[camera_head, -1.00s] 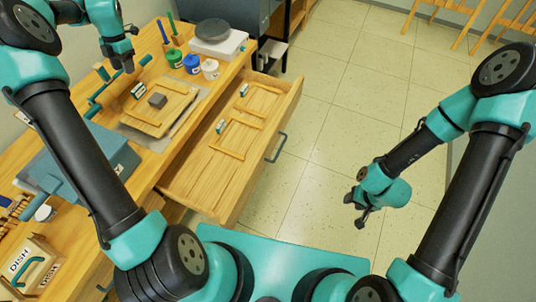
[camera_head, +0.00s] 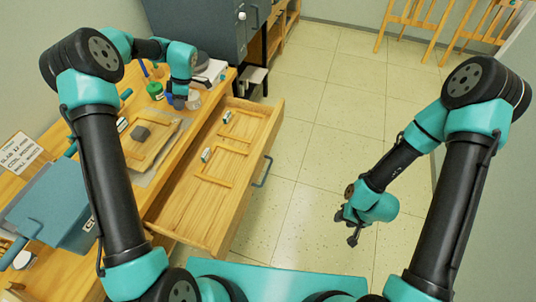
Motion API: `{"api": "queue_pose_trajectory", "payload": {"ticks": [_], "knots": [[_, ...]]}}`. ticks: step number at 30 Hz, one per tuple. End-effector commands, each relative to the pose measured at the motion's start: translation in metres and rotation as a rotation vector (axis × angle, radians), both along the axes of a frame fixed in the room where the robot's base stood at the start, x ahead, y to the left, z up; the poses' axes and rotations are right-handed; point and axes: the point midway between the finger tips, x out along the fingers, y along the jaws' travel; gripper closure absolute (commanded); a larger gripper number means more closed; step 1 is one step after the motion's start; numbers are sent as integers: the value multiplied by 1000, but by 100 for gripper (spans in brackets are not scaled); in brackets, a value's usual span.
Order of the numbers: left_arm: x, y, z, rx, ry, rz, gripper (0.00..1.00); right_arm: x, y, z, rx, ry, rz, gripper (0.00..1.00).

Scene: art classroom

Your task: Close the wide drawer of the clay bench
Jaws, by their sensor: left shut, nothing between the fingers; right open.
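The wide drawer (camera_head: 178,211) of the wooden clay bench (camera_head: 61,123) is pulled out, its inside open to view. Its blue-grey bar handle (camera_head: 263,171) is on the front panel facing right. Inside are thin wooden dividers and two small labelled items. My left gripper (camera_head: 180,103) is shut and empty, pointing down over the bench top by the paint pots, left of the drawer's far end. My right gripper (camera_head: 349,230) is open and empty over the floor, right of the drawer and apart from it.
A dark cabinet (camera_head: 200,25) stands behind. Tiled floor (camera_head: 310,140) right of the drawer is clear.

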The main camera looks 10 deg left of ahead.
Motion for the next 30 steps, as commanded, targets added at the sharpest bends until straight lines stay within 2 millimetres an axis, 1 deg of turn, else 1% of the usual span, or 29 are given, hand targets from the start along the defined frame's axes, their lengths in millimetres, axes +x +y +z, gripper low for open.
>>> {"api": "queue_pose_trajectory", "payload": {"ticks": [1, 2, 3, 5, 6, 8, 9, 11, 12, 14, 15, 17, 18, 20, 21, 24, 27, 30], "knots": [[6, -32, -8, -6, 30, -111, 100, 0, 0, 0, 0, 0, 0, 57], [8, -48, -13, -9, 49, -176, 100, 0, 0, 0, 0, 0, 0, 57], [10, -70, -18, -10, 73, -265, 100, 0, 0, 0, 0, 0, 0, 57], [12, -102, -27, -13, 112, -396, 100, 0, 0, 0, 0, 0, 0, 57], [12, -124, -32, -15, 138, -483, 100, 0, 0, 0, 0, 0, 0, 57], [12, -156, -40, -14, 180, -614, 100, 0, 0, 0, 0, 0, 0, 57], [10, -177, -44, -11, 208, -701, 100, 0, 0, 0, 0, 0, 0, 57], [7, -208, -52, -6, 254, -830, 100, 0, 0, 0, 0, 0, 0, 57], [4, -228, -57, -3, 285, -915, 100, 0, 0, 0, 0, 0, 0, 57], [-2, -258, -64, 7, 334, -1043, 100, 0, 0, 0, 0, 0, 0, 57], [-6, -278, -69, 14, 367, -1127, 100, 0, 0, 0, 0, 0, 0, 57], [-14, -307, -76, 27, 421, -1252, 100, 0, 0, 0, 0, 0, 0, 57], [-20, -326, -80, 38, 459, -1335, 100, 0, 0, 0, 0, 0, 0, 57], [-30, -353, -87, 56, 518, -1456, 100, 0, 0, 0, 0, 0, 0, 57], [-37, -371, -91, 68, 559, -1536, 100, 0, 0, 0, 0, 0, 0, 57], [-55, -409, -101, 105, 658, -1715, 100, 0, 0, 0, 0, 0, 0, 57], [-69, -436, -109, 136, 739, -1844, 100, 0, 0, 0, 0, 0, 0, 57], [-77, -449, -113, 155, 786, -1913, 100, 0, 0, 0, 0, 0, 0, 57]]}}
